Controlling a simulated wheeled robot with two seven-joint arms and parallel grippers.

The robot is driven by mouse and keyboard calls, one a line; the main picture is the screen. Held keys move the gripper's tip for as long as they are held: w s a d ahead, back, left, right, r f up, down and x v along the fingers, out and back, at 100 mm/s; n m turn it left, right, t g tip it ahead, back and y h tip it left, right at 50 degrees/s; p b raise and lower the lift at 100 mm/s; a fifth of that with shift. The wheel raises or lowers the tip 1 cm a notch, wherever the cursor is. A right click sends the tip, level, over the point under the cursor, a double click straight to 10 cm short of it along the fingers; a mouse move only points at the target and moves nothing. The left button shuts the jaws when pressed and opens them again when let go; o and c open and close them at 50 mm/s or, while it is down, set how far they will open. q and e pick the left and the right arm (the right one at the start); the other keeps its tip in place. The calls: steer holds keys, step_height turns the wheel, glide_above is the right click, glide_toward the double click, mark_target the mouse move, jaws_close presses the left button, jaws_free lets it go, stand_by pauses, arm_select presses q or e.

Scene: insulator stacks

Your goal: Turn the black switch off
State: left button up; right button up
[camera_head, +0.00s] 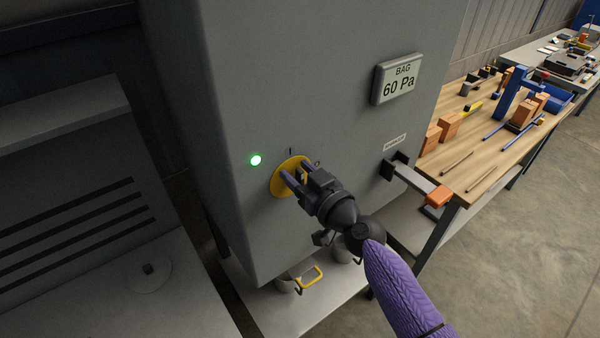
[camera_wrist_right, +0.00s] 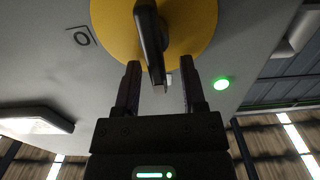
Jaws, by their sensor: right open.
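The black switch (camera_wrist_right: 150,35) is a long dark handle on a round yellow plate (camera_wrist_right: 196,28), which also shows in the head view (camera_head: 277,183) on the front of a grey cabinet. In the head view the handle is mostly hidden by my right gripper (camera_head: 296,174). My right gripper (camera_wrist_right: 160,64) is open, its fingers on either side of the handle in the wrist view. I cannot tell whether they touch it. A green lamp (camera_head: 255,160) is lit to the plate's left. My left gripper is not in view.
A "BAG 60 Pa" display (camera_head: 397,79) is above right on the grey cabinet (camera_head: 270,60). A lever with an orange end (camera_head: 440,196) sticks out at right. A wooden workbench (camera_head: 480,165) stands beyond.

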jaws_close()
steer(key=shift+d, duration=0.1)
steer(key=m, duration=0.1)
steer(key=m+b, duration=0.1)
steer(key=m, duration=0.1)
steer(key=d+m+b, duration=0.1)
steer(key=shift+w+f+m, duration=0.2)
steer(key=shift+w+m, duration=0.1)
steer(key=shift+w, duration=0.05)
steer(key=shift+w+d+f+m+b, duration=0.25)
steer(key=shift+f+m+b, duration=0.25)
steer(key=shift+m, duration=1.7)
steer(key=shift+w+d+f+m+b, duration=0.1)
steer(key=shift+d+f+m+b, duration=0.25)
steer(key=shift+m, duration=1.85)
steer(key=shift+w+d+f+m+b, duration=0.2)
steer(key=shift+f+m+b, duration=0.4)
steer(key=shift+m, duration=1.6)
steer(key=shift+a, duration=0.1)
jaws_free()
